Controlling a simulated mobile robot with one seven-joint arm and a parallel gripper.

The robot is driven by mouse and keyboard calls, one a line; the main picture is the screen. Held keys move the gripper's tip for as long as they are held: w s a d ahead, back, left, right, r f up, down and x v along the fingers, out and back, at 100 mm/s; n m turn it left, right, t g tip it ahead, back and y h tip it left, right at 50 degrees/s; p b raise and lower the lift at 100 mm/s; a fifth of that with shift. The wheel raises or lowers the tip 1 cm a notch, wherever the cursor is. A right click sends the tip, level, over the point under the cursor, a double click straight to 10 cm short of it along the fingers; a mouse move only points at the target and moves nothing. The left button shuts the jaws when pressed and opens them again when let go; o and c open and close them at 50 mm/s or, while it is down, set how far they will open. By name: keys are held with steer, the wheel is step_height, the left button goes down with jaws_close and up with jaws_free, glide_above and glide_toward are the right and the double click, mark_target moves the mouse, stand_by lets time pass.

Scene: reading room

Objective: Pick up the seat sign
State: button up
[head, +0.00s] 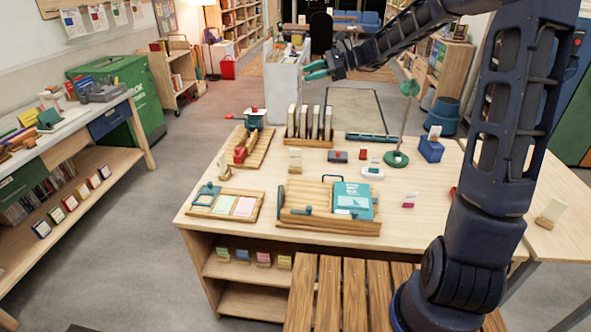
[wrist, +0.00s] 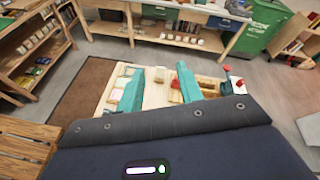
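I cannot tell for sure which object is the seat sign. Several small upright cards in wooden holders stand on the table (head: 235,195): one card (head: 295,160) near the middle, one (head: 223,166) at the left edge. Another small card holder (head: 550,213) stands on the right-hand tabletop, right of my arm. A small white and pink card (head: 409,200) stands right of the teal book. My gripper (head: 315,70) is raised beyond the table's back edge, with its teal fingers apart and nothing between them. The wrist view shows the same spread fingers (wrist: 159,88) over the tabletop.
Wooden trays (head: 330,222) (head: 225,203), a book rack (head: 310,140), a green-based stand (head: 396,159) and a blue box (head: 431,149) crowd the table. A slatted wooden bench (head: 342,295) is in front. Open floor (head: 150,230) lies to the left.

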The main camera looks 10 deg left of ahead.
mark_target(291, 166)
steer(key=w+a+f+m+y, duration=0.1)
steer(key=w+a+m+y, duration=0.3)
steer(key=w, duration=0.4)
steer(key=shift+m+t, duration=0.3)
steer(key=f, duration=3.8)
steer(key=shift+s+d+f, duration=0.3)
steer(key=shift+a+f, duration=0.1)
steer(key=shift+s+a, duration=0.1)
steer(key=shift+a, duration=2.3)
jaws_close()
